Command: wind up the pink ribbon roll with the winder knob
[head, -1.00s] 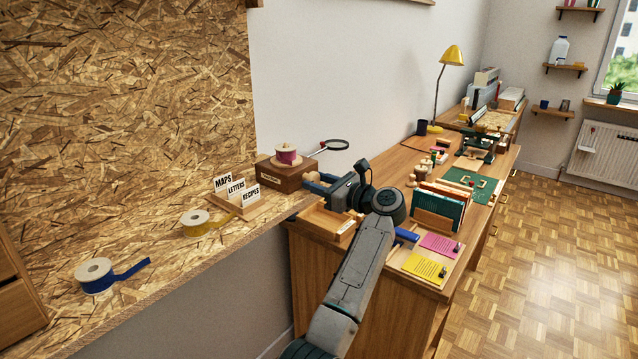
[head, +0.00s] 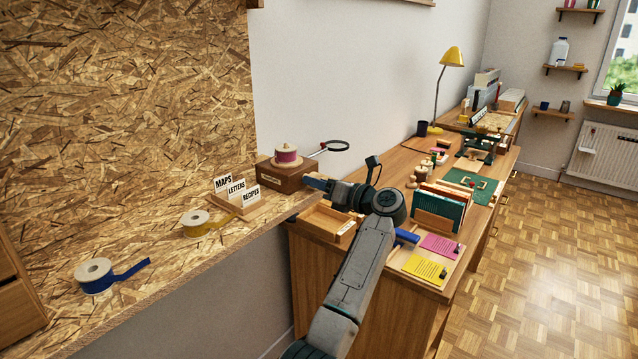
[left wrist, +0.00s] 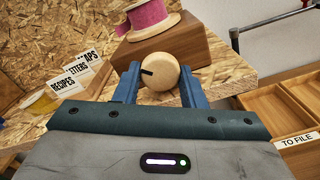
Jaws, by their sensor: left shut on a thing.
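The pink ribbon roll (head: 286,156) sits on top of a wooden winder box (head: 283,178) on the OSB shelf; it also shows in the left wrist view (left wrist: 148,16). The round pale wooden winder knob (left wrist: 156,72), with a dark mark on its face, is on the near side of the box in the left wrist view. My left gripper (left wrist: 159,82) is shut on the knob, one blue finger on each side. My right gripper is not in view.
A card holder (head: 238,207) with labelled cards, a yellow ribbon roll (head: 196,222) and a blue ribbon roll (head: 96,275) stand on the shelf to the left. A wooden tray (head: 325,219) lies on the desk below the gripper.

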